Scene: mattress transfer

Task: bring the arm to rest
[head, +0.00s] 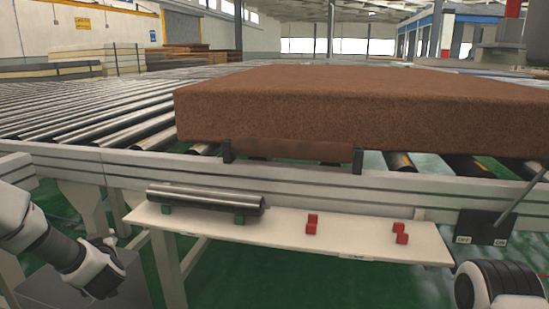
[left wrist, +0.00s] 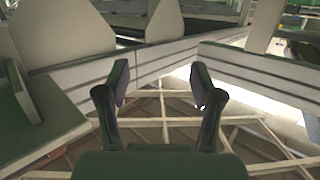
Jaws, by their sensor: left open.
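My left arm (head: 75,262) comes in at the lower left of the head view, below and left of the white shelf. My left gripper (left wrist: 158,92) is open and empty in the left wrist view, its two fingers apart in front of the conveyor frame. In the head view it is small and partly hidden at the arm's end. Part of my right arm (head: 490,285) shows at the lower right; its gripper is out of view.
A brown mattress (head: 360,105) lies on the roller conveyor (head: 85,105). A loose metal roller (head: 205,198) rests on green supports on the white shelf (head: 270,230). Several red blocks (head: 311,224) sit on the shelf. A dark switch box (head: 484,228) with a lever is at right.

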